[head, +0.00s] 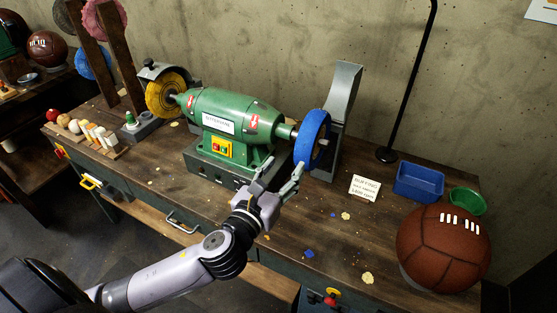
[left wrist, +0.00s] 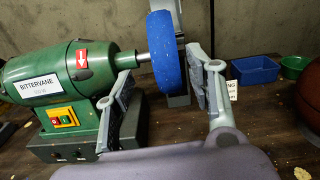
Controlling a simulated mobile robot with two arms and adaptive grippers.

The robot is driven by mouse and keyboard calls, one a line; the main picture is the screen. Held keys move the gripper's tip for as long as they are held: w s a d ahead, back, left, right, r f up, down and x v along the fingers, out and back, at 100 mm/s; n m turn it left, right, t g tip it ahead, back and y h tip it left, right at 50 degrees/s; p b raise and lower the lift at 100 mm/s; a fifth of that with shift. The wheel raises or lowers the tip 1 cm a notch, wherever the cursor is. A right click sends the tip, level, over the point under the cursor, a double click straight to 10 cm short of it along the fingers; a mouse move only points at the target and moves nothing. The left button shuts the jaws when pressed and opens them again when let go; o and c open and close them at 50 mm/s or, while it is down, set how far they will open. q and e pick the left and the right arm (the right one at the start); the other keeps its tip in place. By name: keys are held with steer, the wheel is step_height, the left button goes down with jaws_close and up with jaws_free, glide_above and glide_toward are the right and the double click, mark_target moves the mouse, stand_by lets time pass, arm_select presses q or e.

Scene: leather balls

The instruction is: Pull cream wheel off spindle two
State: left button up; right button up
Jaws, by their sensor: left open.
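A green bench grinder (head: 230,122) has a yellow wheel (head: 165,95) on its left spindle and a blue wheel (head: 312,138) on its right spindle. I see no cream wheel on either spindle. My left gripper (head: 280,172) is open and empty, just in front of and below the blue wheel. In the left wrist view, the blue wheel (left wrist: 164,50) and its bare steel spindle (left wrist: 142,57) show between and beyond the open fingers (left wrist: 158,85). The wheel's lower edge looks clear of both fingers. My right gripper is not in view.
A grey guard (head: 343,95) stands behind the blue wheel. To the right are a white card (head: 365,188), a blue bin (head: 418,182), a green bowl (head: 467,200) and a brown leather ball (head: 444,248). A thin lamp post (head: 405,90) rises behind. Scraps litter the bench front.

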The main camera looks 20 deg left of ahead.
mark_target(313, 127)
arm_select(q)
steer(key=shift+m, duration=0.3)
steer(key=w+p, duration=0.1)
steer(key=w, duration=0.4)
steer(key=w+p, duration=0.1)
steer(key=w, duration=0.4)
steer(key=w+d+p, duration=0.1)
steer(key=w, duration=0.5)
steer(key=shift+r, duration=0.3)
steer(key=shift+w+p, duration=0.3)
steer(key=shift+w, duration=0.4)
steer(key=c, duration=1)
jaws_close()
